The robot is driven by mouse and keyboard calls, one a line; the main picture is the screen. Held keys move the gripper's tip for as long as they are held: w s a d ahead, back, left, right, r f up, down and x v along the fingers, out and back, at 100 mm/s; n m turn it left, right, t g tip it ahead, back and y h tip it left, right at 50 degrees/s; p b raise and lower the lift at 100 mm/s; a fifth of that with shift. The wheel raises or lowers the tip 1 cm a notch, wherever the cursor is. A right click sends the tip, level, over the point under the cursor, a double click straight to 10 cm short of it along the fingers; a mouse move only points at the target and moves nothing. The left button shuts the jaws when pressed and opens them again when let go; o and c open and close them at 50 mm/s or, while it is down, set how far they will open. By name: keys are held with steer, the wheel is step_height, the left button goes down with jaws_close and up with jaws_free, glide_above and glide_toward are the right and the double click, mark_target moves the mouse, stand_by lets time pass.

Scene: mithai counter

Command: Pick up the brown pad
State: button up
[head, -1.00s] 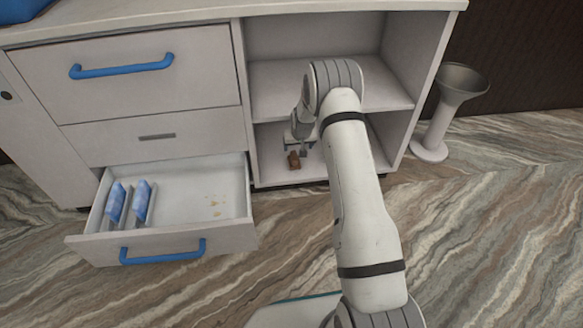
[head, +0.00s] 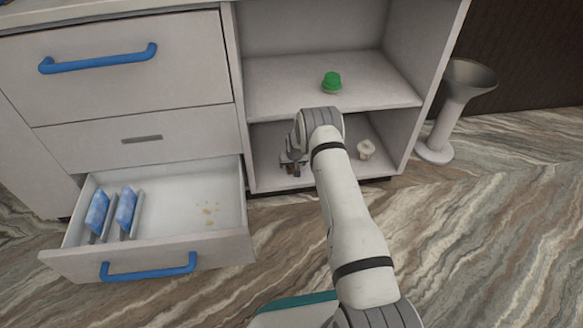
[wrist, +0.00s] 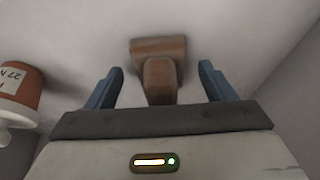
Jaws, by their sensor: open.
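The brown pad (wrist: 158,72) lies on the white shelf floor in the wrist view. It has a wide block and a narrower part toward me. My gripper (wrist: 160,82) is open, with one blue finger on each side of the narrower part and visible gaps between. In the head view my gripper (head: 290,163) reaches into the lower shelf compartment, and only a small bit of the brown pad (head: 291,170) shows beside it. The gripper and arm hide most of it there.
An orange-brown container with a label (wrist: 20,85) stands left in the wrist view. A green-topped item (head: 332,82) sits on the upper shelf, a small white object (head: 366,149) on the lower. The open drawer (head: 150,255) juts out left; a white pedestal (head: 440,115) stands right.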

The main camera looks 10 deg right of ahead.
steer(key=shift+w+f, duration=0.1)
steer(key=shift+f, duration=0.2)
steer(key=shift+r, duration=0.1)
steer(key=shift+c, duration=0.4)
steer(key=c, duration=1.1)
steer(key=shift+r+p, duration=0.5)
steer(key=shift+r, duration=0.1)
steer(key=p+v, duration=0.2)
steer(key=shift+r, duration=0.4)
steer(key=s+p, duration=0.6)
steer(key=s, duration=1.1)
steer(key=shift+s+f, duration=0.15)
steer(key=shift+f, duration=0.05)
